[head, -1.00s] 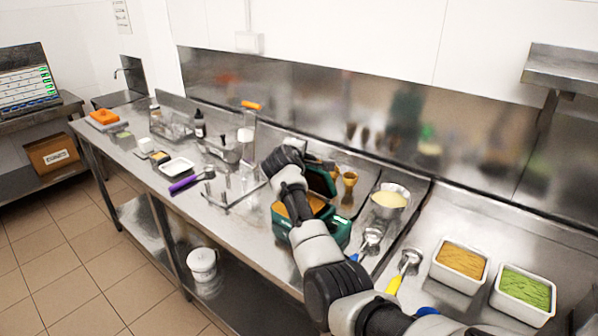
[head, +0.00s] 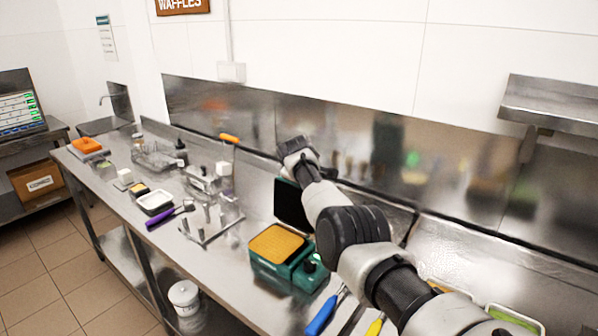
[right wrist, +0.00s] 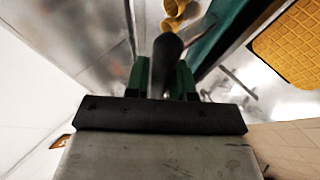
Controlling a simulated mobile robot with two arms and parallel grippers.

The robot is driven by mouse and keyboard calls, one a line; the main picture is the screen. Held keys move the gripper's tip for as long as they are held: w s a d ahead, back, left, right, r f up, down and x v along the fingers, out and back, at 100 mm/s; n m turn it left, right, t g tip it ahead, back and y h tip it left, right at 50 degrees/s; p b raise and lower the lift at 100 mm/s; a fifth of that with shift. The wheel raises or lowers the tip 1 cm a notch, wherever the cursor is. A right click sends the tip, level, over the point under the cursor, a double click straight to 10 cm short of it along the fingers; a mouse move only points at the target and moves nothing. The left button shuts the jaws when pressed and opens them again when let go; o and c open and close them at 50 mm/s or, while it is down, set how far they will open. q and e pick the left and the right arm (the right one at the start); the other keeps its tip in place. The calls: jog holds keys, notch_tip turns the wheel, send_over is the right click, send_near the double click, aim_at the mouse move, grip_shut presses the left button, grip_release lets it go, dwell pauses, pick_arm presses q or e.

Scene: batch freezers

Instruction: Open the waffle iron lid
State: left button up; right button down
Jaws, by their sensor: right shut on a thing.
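The green waffle iron (head: 300,277) stands on the steel counter. Its orange-yellow gridded plate (head: 277,243) is uncovered and also shows in the right wrist view (right wrist: 290,48). The dark lid (head: 289,207) stands raised, roughly upright, behind the plate; its green edge shows in the right wrist view (right wrist: 222,30). My right arm reaches over to the lid's top, where the wrist hides the fingers in the head view. In the right wrist view my right gripper (right wrist: 164,78) is shut on the dark lid handle (right wrist: 168,52). My left gripper is not in view.
Blue-handled (head: 321,316) and yellow-handled (head: 374,328) tools lie in front of the iron. A metal rack (head: 212,228) and a purple-handled scoop (head: 168,216) are to its left. Yellow-brown cups (right wrist: 175,14) stand near the gripper. The steel backsplash rises close behind.

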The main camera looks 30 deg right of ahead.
dwell(0.4)
jog(key=c, duration=1.1)
grip_release()
jog(key=shift+p+v, duration=0.5)
jog(key=shift+v, duration=0.6)
jog(key=b+v, duration=0.2)
jog(key=v, duration=0.6)
jog(key=shift+s+r, duration=0.2)
jog(key=shift+r, duration=0.05)
